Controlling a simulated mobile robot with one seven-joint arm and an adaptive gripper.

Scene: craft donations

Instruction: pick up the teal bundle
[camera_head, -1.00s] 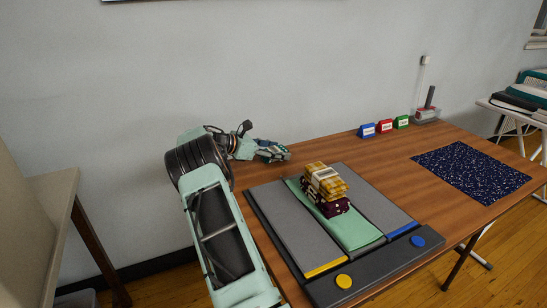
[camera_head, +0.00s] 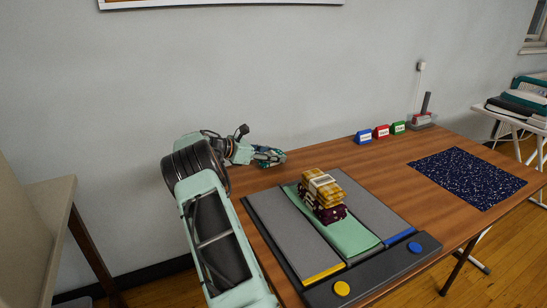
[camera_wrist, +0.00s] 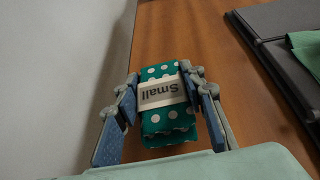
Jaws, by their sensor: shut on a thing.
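The teal bundle (camera_wrist: 165,112) has white dots and a white band reading "Small". In the wrist view it sits between the two fingers of my gripper (camera_wrist: 162,95), which is shut on it. In the head view my gripper (camera_head: 270,156) is at the back left of the table, beside the wall. The bundle is mostly hidden there, with only a bit of teal showing at the fingers. I cannot tell whether the bundle is clear of the table.
A grey board (camera_head: 281,228) with yellow (camera_head: 342,288) and blue (camera_head: 415,247) buttons holds a green cloth (camera_head: 355,240) under stacked yellow (camera_head: 322,185) and maroon (camera_head: 328,213) bundles. Blue, red and green tags (camera_head: 381,132) and a dark speckled mat (camera_head: 468,177) lie farther right. The wall is close behind.

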